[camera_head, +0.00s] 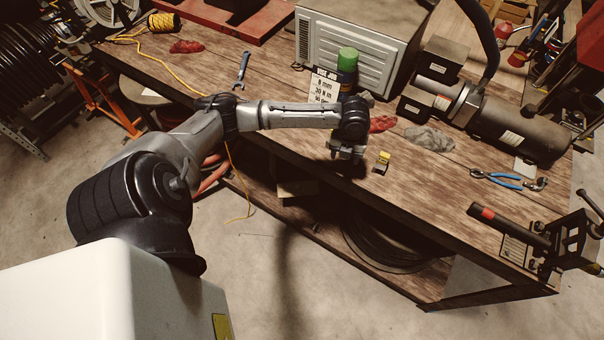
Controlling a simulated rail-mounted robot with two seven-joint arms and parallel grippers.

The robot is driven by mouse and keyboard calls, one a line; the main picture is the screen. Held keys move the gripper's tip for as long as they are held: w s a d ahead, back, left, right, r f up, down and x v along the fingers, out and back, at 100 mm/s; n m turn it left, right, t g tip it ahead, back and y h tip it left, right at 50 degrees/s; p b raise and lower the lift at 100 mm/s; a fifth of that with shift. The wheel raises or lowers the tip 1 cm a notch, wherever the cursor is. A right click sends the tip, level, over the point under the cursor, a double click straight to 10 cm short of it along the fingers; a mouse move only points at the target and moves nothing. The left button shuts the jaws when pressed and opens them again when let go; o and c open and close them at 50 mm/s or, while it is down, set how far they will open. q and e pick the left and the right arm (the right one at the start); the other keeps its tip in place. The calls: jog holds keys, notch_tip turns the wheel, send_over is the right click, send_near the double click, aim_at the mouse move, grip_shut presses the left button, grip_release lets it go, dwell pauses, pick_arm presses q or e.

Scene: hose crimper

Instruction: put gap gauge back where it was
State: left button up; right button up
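A small yellow and dark block (382,162), which may be the gap gauge, sits on the wooden workbench (440,200) near its front edge. At this size I cannot confirm what it is. My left arm reaches in from the left, and its gripper (346,155) points down over the bench's front edge, just left of the yellow block and apart from it. Its two fingers look spread, with nothing visible between them. My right gripper is not in view.
A label card (325,85), green-capped can (347,60) and red rag (382,123) lie behind the gripper. A grey rag (430,138), blue-handled pliers (508,180) and a black motor unit (505,125) are to the right. Bare bench lies right of the block.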

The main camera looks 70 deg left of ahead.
pick_arm(q)
jog(key=s+d+f+n+t+h, duration=0.1)
jog(key=s+d+f+n, duration=0.4)
jog(key=d, duration=0.4)
jog(key=s+d+f+n+t+h, duration=0.1)
jog(key=s+d+f+n, duration=0.2)
jog(key=s+d+n, duration=0.35)
jog(key=s+d+r+n, duration=0.1)
jog(key=s+d+n, duration=0.1)
jog(key=s+n, duration=0.3)
jog(key=s+d+r+n+t+y, duration=0.1)
jog(key=s+d+r+n, duration=0.1)
jog(key=s+n, duration=0.3)
jog(key=shift+s+d+r+n+y, duration=0.25)
jog(key=shift+s+d+n+y, duration=0.1)
jog(key=shift+d+n, duration=0.5)
jog(key=shift+a, duration=0.1)
jog(key=shift+c, duration=0.3)
